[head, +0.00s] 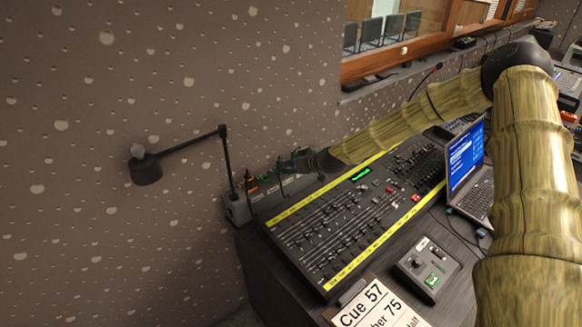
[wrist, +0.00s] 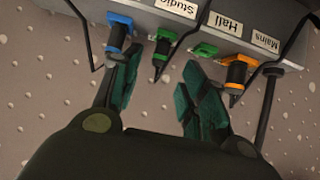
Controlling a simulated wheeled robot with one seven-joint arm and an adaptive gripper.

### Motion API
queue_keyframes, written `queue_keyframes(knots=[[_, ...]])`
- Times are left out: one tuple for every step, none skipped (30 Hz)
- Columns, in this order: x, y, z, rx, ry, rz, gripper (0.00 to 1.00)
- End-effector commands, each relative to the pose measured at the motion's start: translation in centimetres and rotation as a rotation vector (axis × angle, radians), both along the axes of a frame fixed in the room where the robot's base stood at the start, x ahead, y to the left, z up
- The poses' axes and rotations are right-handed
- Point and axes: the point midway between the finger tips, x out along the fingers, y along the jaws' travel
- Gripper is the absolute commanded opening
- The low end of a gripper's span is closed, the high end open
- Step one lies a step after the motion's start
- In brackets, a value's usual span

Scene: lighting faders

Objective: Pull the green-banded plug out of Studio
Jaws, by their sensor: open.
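The green-banded plug (wrist: 162,45) sits in the socket strip (wrist: 290,12) below the "Studio" label (wrist: 176,7) in the wrist view, with a dark body and its tip pointing down. My gripper (wrist: 160,74) is open, with one dark-green finger pad on each side of the plug's lower end. The pads look apart from it, but depth is hard to judge. In the head view my gripper (head: 297,161) reaches the strip (head: 238,210) at the back of the desk and hides part of it.
A blue-banded plug (wrist: 118,33) stands close by my left finger. A green fitting (wrist: 204,50) below "Hall" is close above my right finger, and an orange-banded plug (wrist: 237,68) is below "Mains". The fader console (head: 345,220) and lamp (head: 146,170) flank the strip.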

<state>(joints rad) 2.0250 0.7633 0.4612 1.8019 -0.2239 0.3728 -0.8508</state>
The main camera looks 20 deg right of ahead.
Motion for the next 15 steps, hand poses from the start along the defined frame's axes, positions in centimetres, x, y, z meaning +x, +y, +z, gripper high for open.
queue_keyframes(knots=[[0.5,0.2,-0.6,-0.001,-0.001,0.000,0.43],[0.8,0.3,-0.8,-0.001,-0.001,0.000,0.43],[1.1,0.4,-1.1,0.000,-0.001,0.001,0.43],[1.4,0.5,-1.3,-0.001,0.000,0.000,0.43],[1.7,0.7,-1.5,-0.001,0.000,0.001,0.43],[2.1,0.9,-1.9,-0.002,-0.002,0.002,0.43],[2.3,1.0,-2.1,-0.001,-0.002,0.003,0.43],[2.6,1.1,-2.3,-0.001,-0.001,0.002,0.43],[2.9,1.2,-2.5,-0.001,-0.002,0.003,0.43],[3.1,1.3,-2.6,-0.001,-0.002,0.003,0.43],[3.3,1.4,-2.7,-0.002,-0.002,0.004,0.43],[3.6,1.6,-2.9,-0.002,-0.002,0.004,0.43],[3.8,1.7,-3.0,-0.001,-0.001,0.003,0.43],[4.0,1.7,-3.1,-0.001,-0.001,0.003,0.43],[4.2,1.8,-3.2,0.000,-0.001,0.003,0.43]])
